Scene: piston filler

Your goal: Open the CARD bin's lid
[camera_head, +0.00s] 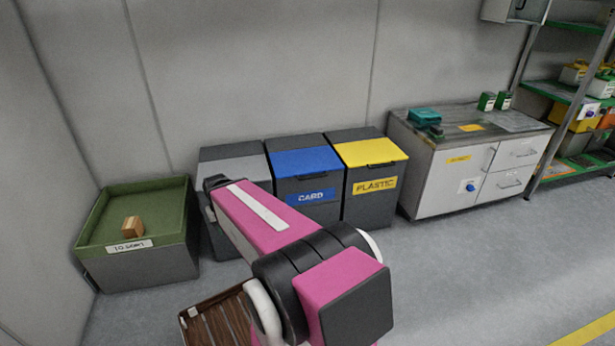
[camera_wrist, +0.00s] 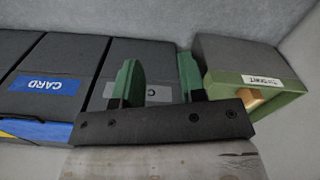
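The CARD bin (camera_head: 308,198) is dark grey with a blue label and stands between two other bins against the back wall. Its blue lid (camera_head: 306,162) is down flat and closed. In the wrist view, the CARD bin (camera_wrist: 28,104) is at the left, with part of its blue lid (camera_wrist: 45,131) at the lower left. My gripper (camera_wrist: 158,82) has two green fingers spread apart with nothing between them. They show over the grey-labelled bin beside the CARD bin, not over the CARD bin. In the head view my pink arm hides the gripper and part of the grey bin.
The grey-lidded bin (camera_head: 233,158) is left of CARD, and the yellow-lidded PLASTIC bin (camera_head: 371,152) is right. A green-topped box (camera_head: 150,265) with a wooden block (camera_head: 132,226) stands at the left. A white cabinet (camera_head: 450,185) stands at the right. A brown slatted thing (camera_head: 215,325) is at the front.

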